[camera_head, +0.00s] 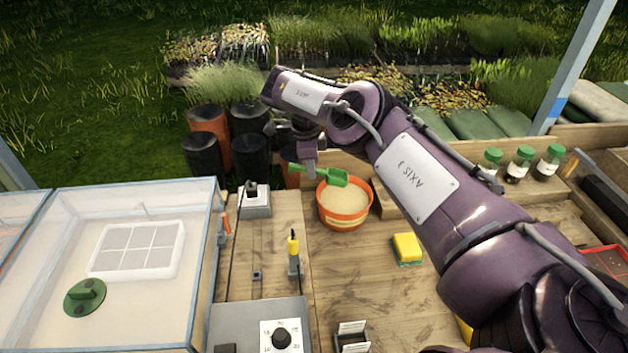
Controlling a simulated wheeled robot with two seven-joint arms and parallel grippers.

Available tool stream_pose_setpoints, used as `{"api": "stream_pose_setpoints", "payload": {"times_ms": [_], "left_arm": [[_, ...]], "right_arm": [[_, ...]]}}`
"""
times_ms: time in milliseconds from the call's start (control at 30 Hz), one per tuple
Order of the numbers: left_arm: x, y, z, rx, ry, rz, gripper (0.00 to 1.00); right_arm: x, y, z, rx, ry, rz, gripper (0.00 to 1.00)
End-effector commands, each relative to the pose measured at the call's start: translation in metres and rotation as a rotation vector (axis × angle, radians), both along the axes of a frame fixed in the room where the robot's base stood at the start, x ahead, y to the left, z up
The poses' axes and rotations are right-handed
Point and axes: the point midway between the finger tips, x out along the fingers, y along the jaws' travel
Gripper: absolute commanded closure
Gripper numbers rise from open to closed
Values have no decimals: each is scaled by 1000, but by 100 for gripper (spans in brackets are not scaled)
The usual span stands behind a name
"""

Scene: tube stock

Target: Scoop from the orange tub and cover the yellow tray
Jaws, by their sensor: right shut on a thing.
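The orange tub (343,221) stands on the wooden bench and holds pale, sand-like material (343,199). My right gripper (309,168) is shut on the handle of a green scoop (336,177), at the tub's upper left. The scoop's head is over the back part of the tub. Whether it touches the material or carries any cannot be told. A small yellow edge (464,330) shows beside my right arm at the bottom. It may be the yellow tray, but my arm hides most of it. My left gripper is not in view.
A yellow-green sponge (407,248) lies right of the tub. A clear-lidded box (120,230) fills the left. A grey dial unit (262,325) is at the front. Green-capped jars (519,163) and a red tray (608,257) are at the right. Dark pots (203,154) stand behind.

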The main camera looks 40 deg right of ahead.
Motion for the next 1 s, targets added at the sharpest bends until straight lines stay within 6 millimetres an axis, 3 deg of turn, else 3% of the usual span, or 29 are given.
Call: {"api": "stream_pose_setpoints", "payload": {"times_ms": [267, 533, 833, 1000], "left_arm": [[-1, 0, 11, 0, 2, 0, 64], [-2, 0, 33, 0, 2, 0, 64], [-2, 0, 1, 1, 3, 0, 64], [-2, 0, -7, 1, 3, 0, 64]], "right_arm": [[0, -5, 5, 40, -15, 59, 100], [-5, -15, 0, 193, -117, 52, 100], [-12, -28, -18, 417, -261, 54, 100], [-12, -28, -31, 440, -276, 58, 100]]}}
